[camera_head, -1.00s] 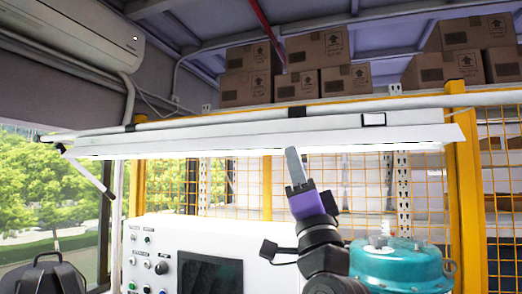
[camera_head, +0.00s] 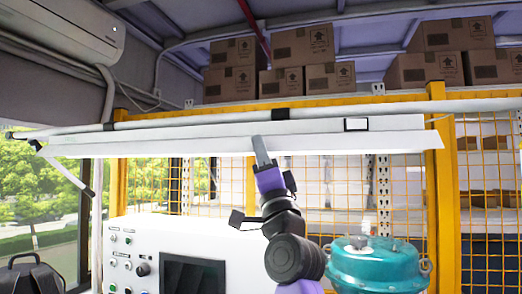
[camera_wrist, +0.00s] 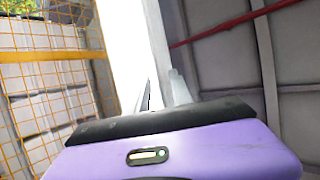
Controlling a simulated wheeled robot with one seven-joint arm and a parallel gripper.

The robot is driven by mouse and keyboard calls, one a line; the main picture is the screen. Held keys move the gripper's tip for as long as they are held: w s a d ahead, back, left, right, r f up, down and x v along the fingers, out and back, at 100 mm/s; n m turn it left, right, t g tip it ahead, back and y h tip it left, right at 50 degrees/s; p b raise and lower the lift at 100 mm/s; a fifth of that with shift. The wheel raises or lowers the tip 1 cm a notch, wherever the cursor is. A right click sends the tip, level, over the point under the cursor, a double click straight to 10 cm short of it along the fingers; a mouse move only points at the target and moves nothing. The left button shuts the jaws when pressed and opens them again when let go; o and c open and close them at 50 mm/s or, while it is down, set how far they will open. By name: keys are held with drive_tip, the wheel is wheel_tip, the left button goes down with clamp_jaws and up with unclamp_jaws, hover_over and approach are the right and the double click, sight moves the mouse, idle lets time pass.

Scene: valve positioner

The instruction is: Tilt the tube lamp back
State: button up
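The tube lamp (camera_head: 200,144) is a long white housing hung level across the head view in front of the yellow mesh. A thin pipe with black clamps runs along its top. My purple gripper (camera_head: 262,150) points up, and its grey fingertips overlap the lamp's lower front panel near the middle. In the wrist view my gripper (camera_wrist: 160,82) shows two grey fingers with a gap between them. The bright white lamp (camera_wrist: 145,35) runs lengthwise behind and between them. I cannot tell whether the fingers touch the lamp.
A teal machine (camera_head: 375,262) stands right of my arm. A white control box (camera_head: 130,262) with knobs and a dark screen is at the lower left. Cardboard boxes (camera_head: 330,77) sit high behind the lamp. A yellow post (camera_head: 436,190) stands near its right end.

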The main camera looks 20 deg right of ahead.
clamp_jaws()
idle(1.4)
